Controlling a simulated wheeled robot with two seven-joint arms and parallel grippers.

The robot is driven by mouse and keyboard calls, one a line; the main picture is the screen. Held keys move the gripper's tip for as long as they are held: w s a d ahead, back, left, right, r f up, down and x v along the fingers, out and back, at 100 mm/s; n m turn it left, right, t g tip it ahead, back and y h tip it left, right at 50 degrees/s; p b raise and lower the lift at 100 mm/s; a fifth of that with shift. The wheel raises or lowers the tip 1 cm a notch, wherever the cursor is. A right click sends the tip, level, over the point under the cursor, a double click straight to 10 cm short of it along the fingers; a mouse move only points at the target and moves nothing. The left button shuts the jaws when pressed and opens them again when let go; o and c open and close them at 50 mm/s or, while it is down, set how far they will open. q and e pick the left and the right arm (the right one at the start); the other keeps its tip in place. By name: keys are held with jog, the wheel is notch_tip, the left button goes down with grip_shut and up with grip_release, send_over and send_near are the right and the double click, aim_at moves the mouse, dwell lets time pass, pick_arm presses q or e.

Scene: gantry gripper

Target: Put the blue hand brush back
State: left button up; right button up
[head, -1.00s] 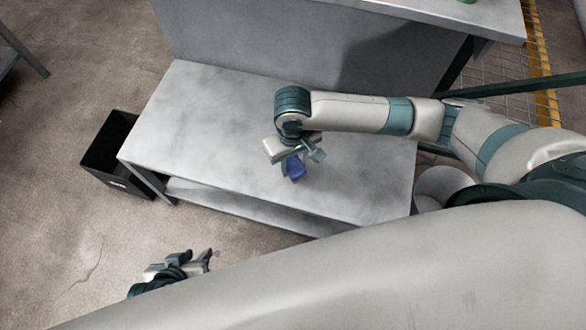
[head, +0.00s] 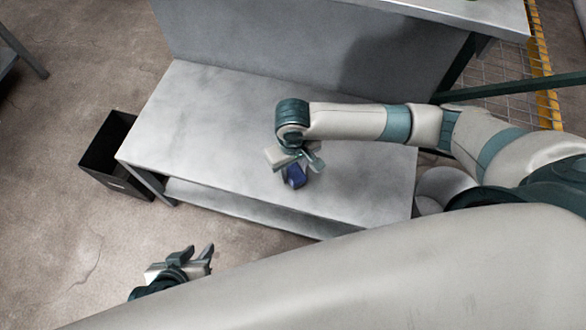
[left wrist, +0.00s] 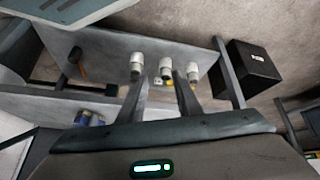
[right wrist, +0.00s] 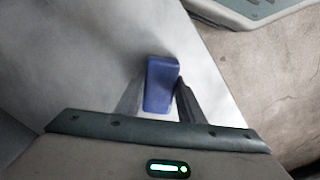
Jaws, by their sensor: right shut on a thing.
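The blue hand brush (head: 296,177) is in my right gripper (head: 300,162), over the front part of the grey bench top. In the right wrist view the blue hand brush (right wrist: 162,84) sits between the two fingers of my right gripper (right wrist: 160,80). Whether the brush touches the bench top is hard to tell. My left gripper (head: 200,256) is open and empty, low in front of the bench. In the left wrist view the fingers of my left gripper (left wrist: 161,72) stand apart with nothing held between them.
The grey bench (head: 200,110) has a clear top and a lower shelf. A black bin (head: 105,155) stands at its left end. A raised grey surface (head: 495,12) lies behind.

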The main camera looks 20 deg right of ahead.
aim_at(293, 170)
jog(key=shift+f, duration=0.1)
pick_arm(q)
jog(key=shift+s, duration=0.1)
pick_arm(e)
jog(key=o, duration=1)
pick_arm(q)
jog(key=shift+f, duration=0.15)
pick_arm(e)
jog(key=shift+r, duration=0.35)
pick_arm(q)
jog(key=s+a+g+p, duration=0.1)
jog(key=a, duration=0.1)
jog(key=s+a+g+y+p, duration=0.1)
jog(key=shift+s+a+p, duration=0.15)
jog(key=shift+a+p, duration=0.2)
jog(key=shift+p, duration=0.05)
pick_arm(e)
notch_tip(293, 170, up, 12)
jog(key=shift+f, duration=0.2)
pick_arm(q)
jog(key=shift+s, duration=0.1)
pick_arm(e)
jog(key=shift+f, duration=0.1)
